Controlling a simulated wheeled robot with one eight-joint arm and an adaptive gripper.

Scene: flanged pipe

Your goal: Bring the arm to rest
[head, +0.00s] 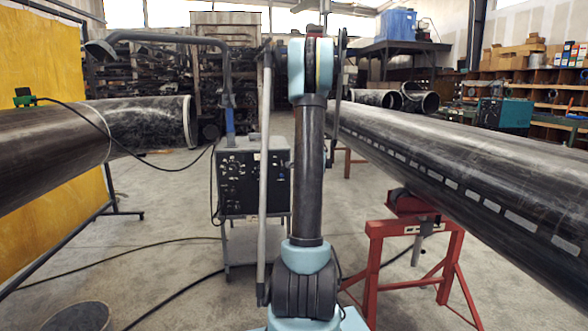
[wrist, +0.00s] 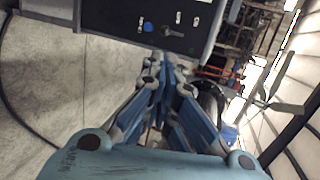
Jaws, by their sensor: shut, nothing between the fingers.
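My arm (head: 309,170) stands upright in the middle of the head view, with its upper joint near the top edge. My gripper (wrist: 168,78) shows in the wrist view, its blue-grey fingers converging at the tips, shut and empty. Its fingers point towards a dark control box with a blue knob (wrist: 149,26), apparently with a gap between. I cannot make out the gripper in the head view.
A dark pipe with a rimmed end (head: 150,125) lies at left before a yellow panel (head: 45,60). A long pipe (head: 450,170) rests on a red stand (head: 408,225) at right. A welding machine (head: 252,180) stands behind my arm. Cables cross the floor.

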